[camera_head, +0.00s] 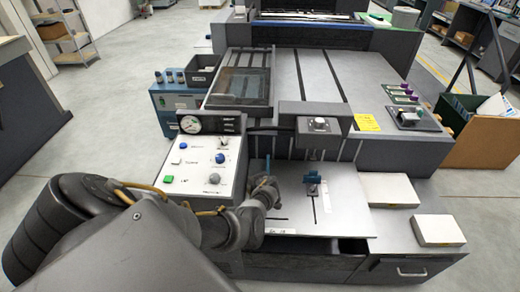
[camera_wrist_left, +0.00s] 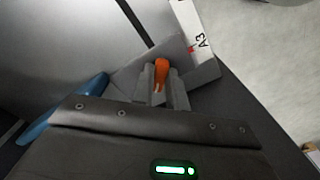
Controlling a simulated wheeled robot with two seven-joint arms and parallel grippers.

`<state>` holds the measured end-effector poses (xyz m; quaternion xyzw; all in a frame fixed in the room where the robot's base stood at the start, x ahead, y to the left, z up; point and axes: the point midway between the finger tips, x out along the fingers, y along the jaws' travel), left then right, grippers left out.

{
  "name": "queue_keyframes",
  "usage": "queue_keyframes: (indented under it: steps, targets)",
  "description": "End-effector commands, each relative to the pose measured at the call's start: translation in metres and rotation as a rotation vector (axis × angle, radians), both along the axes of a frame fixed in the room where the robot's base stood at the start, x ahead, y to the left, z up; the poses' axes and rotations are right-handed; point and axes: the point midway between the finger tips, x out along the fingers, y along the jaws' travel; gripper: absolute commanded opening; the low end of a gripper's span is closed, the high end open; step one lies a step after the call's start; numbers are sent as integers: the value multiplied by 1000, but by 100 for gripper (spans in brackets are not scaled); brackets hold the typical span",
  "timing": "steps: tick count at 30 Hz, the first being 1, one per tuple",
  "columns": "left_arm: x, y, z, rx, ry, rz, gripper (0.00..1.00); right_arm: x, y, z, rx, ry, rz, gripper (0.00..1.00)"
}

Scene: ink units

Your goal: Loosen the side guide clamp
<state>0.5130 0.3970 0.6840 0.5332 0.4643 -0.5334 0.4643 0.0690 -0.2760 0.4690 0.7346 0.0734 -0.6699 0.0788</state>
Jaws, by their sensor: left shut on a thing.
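A small orange lever (camera_wrist_left: 161,70), which looks like the side guide clamp, stands on a grey block (camera_wrist_left: 202,70) in the left wrist view. My left gripper (camera_wrist_left: 160,92) is shut around its lower part; the fingers hide the rest. A blue part (camera_wrist_left: 65,110) sticks out to the left, partly hidden by my gripper body. In the head view my left gripper (camera_head: 266,188) is low over the light grey feed board (camera_head: 345,215), beside an upright blue piece (camera_head: 268,166). The orange lever cannot be made out there. My right gripper is not in view.
A white scale strip (camera_wrist_left: 190,25) marked A3, with a red mark, lies beside the block. A second blue-topped fitting (camera_head: 313,178) stands on the board to the right. A control panel (camera_head: 195,165) rises at the left. Pale blocks (camera_head: 388,188) lie at the right.

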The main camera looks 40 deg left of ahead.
Motion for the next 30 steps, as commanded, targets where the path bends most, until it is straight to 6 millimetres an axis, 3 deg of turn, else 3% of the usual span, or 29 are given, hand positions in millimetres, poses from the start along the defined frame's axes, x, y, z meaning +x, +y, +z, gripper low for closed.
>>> queue_keyframes:
  steps: [15,16,21,30]
  targets:
    - [0,-1,0,-2,0,18,0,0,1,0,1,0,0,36]
    - [0,-1,0,-2,0,18,16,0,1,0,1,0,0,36]
    - [0,-1,0,-1,0,18,36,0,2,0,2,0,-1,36]
    - [0,0,3,0,0,18,36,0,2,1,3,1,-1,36]
